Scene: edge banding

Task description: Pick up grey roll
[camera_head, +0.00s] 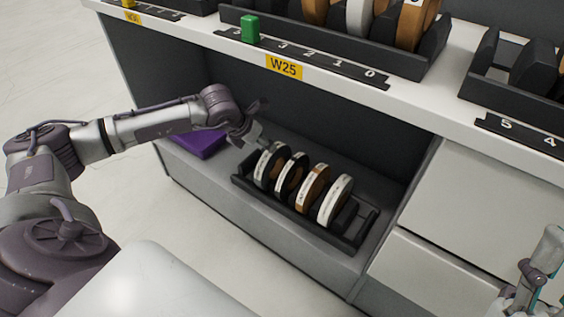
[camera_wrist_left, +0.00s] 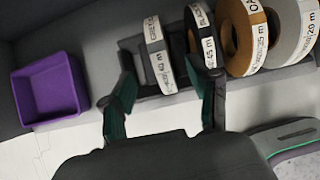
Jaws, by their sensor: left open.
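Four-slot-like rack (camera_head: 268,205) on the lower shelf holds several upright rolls. The leftmost roll (camera_head: 266,166) looks light grey with a white label; it also shows in the left wrist view (camera_wrist_left: 160,62). Beside it stand a black roll (camera_head: 290,178), a brown roll (camera_head: 312,190) and another light grey-white roll (camera_head: 335,202). My left gripper (camera_head: 258,138) is open at the rack's left end, near the leftmost roll. In the left wrist view its fingers (camera_wrist_left: 166,88) are apart, with that roll seen between them; contact cannot be told. Part of my right arm shows at the lower right, its gripper unclear (camera_head: 518,293).
A purple bin (camera_head: 200,143) stands left of the rack. The white upper shelf (camera_head: 215,42) overhangs the bay and carries a yellow W25 label (camera_head: 284,67), a green block (camera_head: 250,29) and more rolls. Cabinet panels (camera_head: 450,200) close off the right side.

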